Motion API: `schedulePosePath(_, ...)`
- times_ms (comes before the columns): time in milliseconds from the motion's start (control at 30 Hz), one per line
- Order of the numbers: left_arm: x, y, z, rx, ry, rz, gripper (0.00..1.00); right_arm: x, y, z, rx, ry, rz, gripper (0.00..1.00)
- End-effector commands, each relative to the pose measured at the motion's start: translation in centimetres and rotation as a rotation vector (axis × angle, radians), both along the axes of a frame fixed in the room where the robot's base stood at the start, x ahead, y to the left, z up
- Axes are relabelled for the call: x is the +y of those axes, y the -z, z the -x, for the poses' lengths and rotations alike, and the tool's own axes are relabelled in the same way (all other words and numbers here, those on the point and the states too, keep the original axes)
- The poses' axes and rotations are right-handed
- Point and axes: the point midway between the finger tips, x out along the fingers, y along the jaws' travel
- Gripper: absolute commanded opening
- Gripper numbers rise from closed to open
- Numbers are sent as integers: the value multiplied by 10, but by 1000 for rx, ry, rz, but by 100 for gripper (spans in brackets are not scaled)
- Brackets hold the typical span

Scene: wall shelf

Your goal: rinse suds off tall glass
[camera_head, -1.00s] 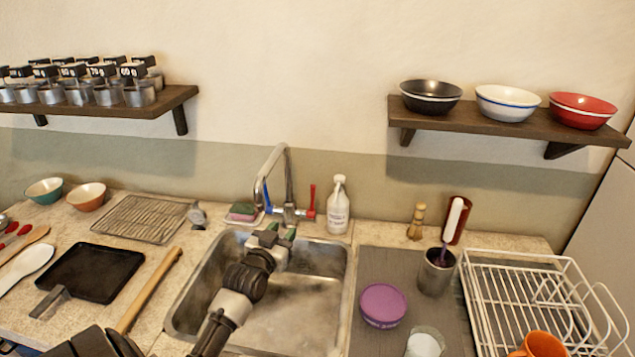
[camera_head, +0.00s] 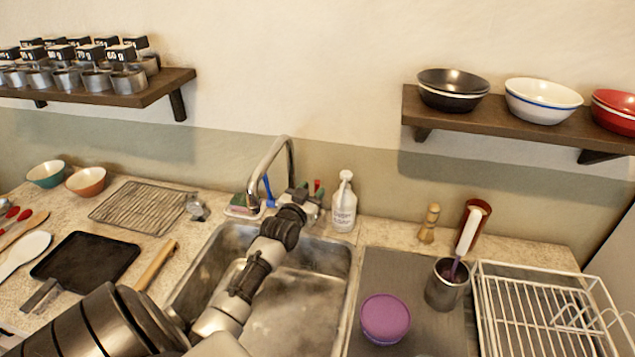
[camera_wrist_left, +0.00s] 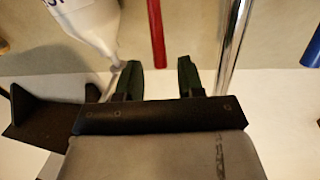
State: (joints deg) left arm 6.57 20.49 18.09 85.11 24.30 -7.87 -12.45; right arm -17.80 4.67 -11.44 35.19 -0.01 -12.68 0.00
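My left gripper (camera_head: 308,192) is at the back edge of the sink by the faucet (camera_head: 289,150). In the left wrist view its two dark green fingers (camera_wrist_left: 158,78) are apart with nothing between the tips. The red faucet handle (camera_wrist_left: 156,35) lies just beyond the gap, and the chrome faucet pipe (camera_wrist_left: 236,40) is to its right. The blue handle (camera_head: 268,190) is left of the gripper in the head view. The metal sink (camera_head: 310,310) has whitish patches on its bottom. No tall glass shows now. My right gripper is not in view.
A white pump bottle (camera_head: 344,208) stands close right of the gripper. A sponge (camera_head: 242,203) lies left of the faucet. On the right are a purple lidded bowl (camera_head: 385,317), a metal cup (camera_head: 446,290) and a white dish rack (camera_head: 535,275).

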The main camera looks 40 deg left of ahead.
Motion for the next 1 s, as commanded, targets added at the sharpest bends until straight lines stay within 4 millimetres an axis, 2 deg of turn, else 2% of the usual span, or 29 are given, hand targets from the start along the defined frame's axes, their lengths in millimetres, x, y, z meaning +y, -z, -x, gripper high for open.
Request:
schedulePosePath(100,6,-1,-18,1,-1,-2,38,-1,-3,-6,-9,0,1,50)
schedulePosePath(233,10,0,-30,1,0,-1,38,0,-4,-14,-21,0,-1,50)
schedulePosePath(633,12,0,-36,0,-1,-1,38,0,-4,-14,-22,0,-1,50)
schedulePosePath(867,12,0,-36,1,-1,-1,3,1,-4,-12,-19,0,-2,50)
schedulePosePath(900,12,0,-36,1,-1,-1,0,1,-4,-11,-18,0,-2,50)
schedulePosePath(1000,12,0,-36,1,-1,-1,0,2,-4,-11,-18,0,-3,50)
